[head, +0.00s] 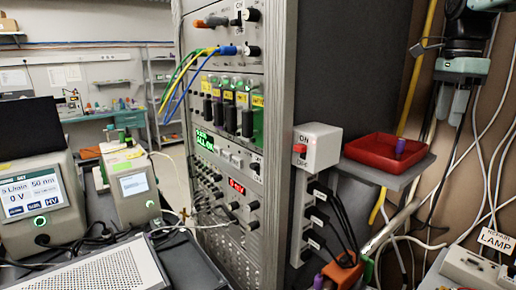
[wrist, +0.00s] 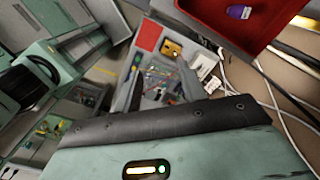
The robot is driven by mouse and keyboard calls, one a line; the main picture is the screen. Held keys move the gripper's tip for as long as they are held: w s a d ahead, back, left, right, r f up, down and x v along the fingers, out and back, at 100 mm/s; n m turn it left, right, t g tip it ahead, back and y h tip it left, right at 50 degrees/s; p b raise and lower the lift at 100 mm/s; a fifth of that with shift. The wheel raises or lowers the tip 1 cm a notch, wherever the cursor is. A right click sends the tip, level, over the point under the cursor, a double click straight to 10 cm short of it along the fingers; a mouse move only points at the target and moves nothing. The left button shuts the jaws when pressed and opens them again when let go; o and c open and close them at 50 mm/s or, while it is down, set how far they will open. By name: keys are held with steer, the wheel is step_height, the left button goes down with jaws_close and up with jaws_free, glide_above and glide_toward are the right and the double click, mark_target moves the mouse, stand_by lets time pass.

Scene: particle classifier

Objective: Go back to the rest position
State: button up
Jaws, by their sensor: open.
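My gripper (head: 452,103) hangs at the upper right of the head view, with a green hand and two grey fingers pointing down. The fingers are apart with nothing between them. It is to the right of and higher in the picture than a red tray (head: 372,152) on a grey shelf. A small purple piece (head: 400,147) is at the tray's right side. In the wrist view the green hand casing fills the bottom and the fingertips are hidden. The red tray (wrist: 205,14) and purple piece (wrist: 238,12) show at the upper right there.
An instrument rack (head: 228,130) with colored cables stands left of the tray. A white switch box (head: 317,148) is beside the tray. Loose cables and a lamp label (head: 495,240) are at the right. The wrist view shows a grey bin (wrist: 150,98) with small items below.

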steer(key=s+a+f+n+b, duration=0.1)
steer(key=s+a+f+n, duration=0.35)
steer(key=a, duration=0.25)
steer(key=s+a+f+n+y+b, duration=0.1)
steer(key=s+a+f+n, duration=0.2)
steer(key=a+f+n, duration=0.35)
steer(key=s+a+f+n+b, duration=0.1)
steer(key=s+a+f+n, duration=0.3)
steer(key=a, duration=0.4)
steer(key=s+a+f+n, duration=0.2)
steer(key=s+f+n, duration=0.4)
steer(key=s, duration=0.3)
steer(key=s+a+f+n+b, duration=0.1)
steer(key=s+a+f+n, duration=0.1)
steer(key=s+f+n, duration=0.5)
steer(key=shift+s+a+f+b, duration=0.25)
steer(key=shift+s+a+b, duration=0.05)
steer(key=shift+s, duration=0.85)
steer(key=shift+c, duration=0.5)
steer(key=shift+d, duration=0.15)
